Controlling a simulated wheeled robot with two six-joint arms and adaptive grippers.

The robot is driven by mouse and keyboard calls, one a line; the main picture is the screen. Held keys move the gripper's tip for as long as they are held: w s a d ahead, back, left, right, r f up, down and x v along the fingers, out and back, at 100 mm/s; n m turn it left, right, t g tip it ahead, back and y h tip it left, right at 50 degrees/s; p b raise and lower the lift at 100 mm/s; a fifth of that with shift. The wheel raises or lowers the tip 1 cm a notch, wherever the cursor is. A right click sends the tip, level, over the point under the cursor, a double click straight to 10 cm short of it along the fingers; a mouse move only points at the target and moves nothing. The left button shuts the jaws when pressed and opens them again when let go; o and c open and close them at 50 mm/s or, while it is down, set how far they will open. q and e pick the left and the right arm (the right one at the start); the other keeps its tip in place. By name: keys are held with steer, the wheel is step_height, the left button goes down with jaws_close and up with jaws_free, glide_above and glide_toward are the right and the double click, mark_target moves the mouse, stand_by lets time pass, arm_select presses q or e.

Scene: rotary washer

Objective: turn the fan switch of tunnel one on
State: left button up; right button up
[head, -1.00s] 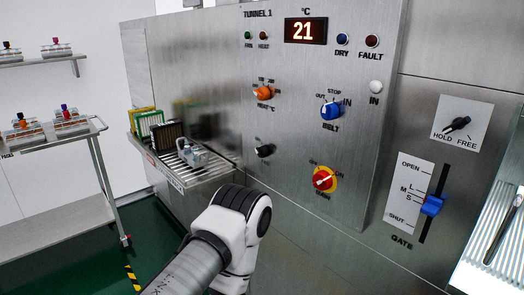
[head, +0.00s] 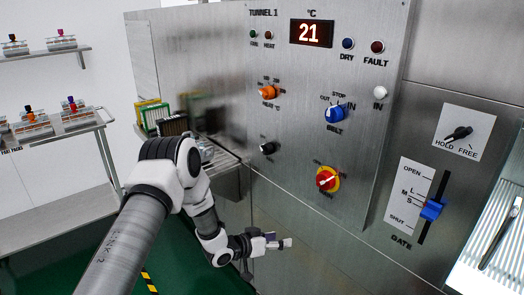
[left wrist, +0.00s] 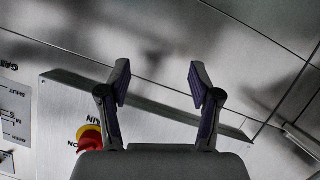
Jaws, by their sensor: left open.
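The tunnel 1 panel (head: 300,75) is a steel plate with several knobs and lamps. A small black knob (head: 268,148) sits at its lower left; its label is too small to read, so I cannot be sure it is the fan switch. A green lamp (head: 253,34) is at the top left. My left gripper (head: 286,243) is low in front of the steel wall, below the panel's knobs and apart from the black knob. In the left wrist view its two fingers (left wrist: 160,82) are spread and empty. My right gripper is not in view.
A red knob on a yellow plate (head: 327,179) is above right of the gripper and shows in the left wrist view (left wrist: 90,137). An orange knob (head: 267,92) and blue belt knob (head: 335,113) are higher. The gate slider (head: 432,210) is right. A cart (head: 60,190) stands left.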

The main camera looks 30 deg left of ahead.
arm_select(q)
steer(key=w+a+r+t+p, duration=0.2)
steer(key=w+a+r, duration=0.2)
steer(key=a+r, duration=0.5)
steer(key=t+y+p, duration=0.1)
steer(key=t+p, duration=0.1)
steer(key=t, duration=0.1)
glide_toward(263, 151)
steer(key=w, duration=0.1)
steer(key=x, duration=0.7)
steer(key=shift+w+d+p, duration=0.15)
steer(key=shift+w+p, duration=0.15)
steer(key=shift+p, duration=0.1)
steer(key=shift+w, duration=0.35)
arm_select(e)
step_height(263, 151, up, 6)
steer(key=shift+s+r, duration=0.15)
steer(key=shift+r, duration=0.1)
arm_select(q)
steer(key=shift+d, duration=0.1)
steer(key=c, duration=1.1)
